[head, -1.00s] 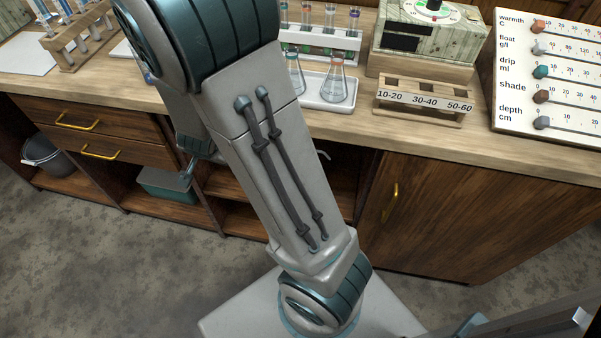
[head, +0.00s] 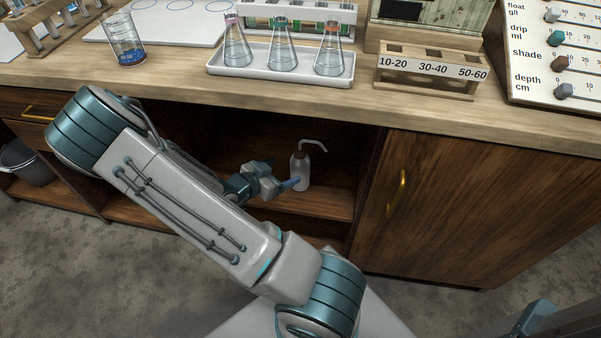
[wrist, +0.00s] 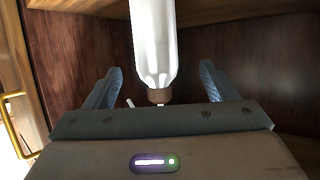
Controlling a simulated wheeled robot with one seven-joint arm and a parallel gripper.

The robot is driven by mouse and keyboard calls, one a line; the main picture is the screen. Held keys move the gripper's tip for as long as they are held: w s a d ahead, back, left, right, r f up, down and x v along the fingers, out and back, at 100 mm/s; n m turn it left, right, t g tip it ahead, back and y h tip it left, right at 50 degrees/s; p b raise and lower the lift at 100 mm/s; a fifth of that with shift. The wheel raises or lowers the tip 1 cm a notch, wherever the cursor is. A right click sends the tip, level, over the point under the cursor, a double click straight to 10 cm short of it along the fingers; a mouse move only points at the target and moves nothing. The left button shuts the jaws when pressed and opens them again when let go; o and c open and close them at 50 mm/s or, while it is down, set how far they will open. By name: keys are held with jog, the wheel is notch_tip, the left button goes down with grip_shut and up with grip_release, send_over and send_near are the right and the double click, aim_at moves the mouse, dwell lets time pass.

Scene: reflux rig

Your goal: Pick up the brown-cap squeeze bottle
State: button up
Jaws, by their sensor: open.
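The brown-cap squeeze bottle (head: 300,172) stands upright on the shelf inside the open cabinet bay, white with a brown cap and a bent pale spout. My gripper (head: 291,184) is at shelf height just left of the bottle in the head view. In the wrist view the bottle (wrist: 153,45) appears upside down, cap toward the gripper body, between the two blue fingers (wrist: 160,88). The fingers are apart, with a gap on each side of the bottle. In the head view my arm hides part of the bay.
The bay is bounded by a wooden cabinet door (head: 450,200) with a brass handle on the right and the worktop (head: 300,108) above. On the worktop stand a white tray (head: 215,70) with conical flasks, a beaker (head: 126,45) and a labelled wooden rack (head: 428,88).

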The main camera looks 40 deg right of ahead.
aim_at(292, 168)
jog(key=b+x, duration=0.1)
jog(key=x, duration=0.3)
jog(key=shift+f, duration=0.1)
jog(key=shift+s+r+b+x, duration=0.15)
jog(key=shift+b+x, duration=0.45)
jog(key=shift+x, duration=0.75)
jog(key=shift+s+r+b+x, duration=0.15)
jog(key=shift+b+x, duration=0.4)
jog(key=shift+x, duration=0.8)
jog(key=shift+d, duration=0.15)
jog(key=c, duration=0.8)
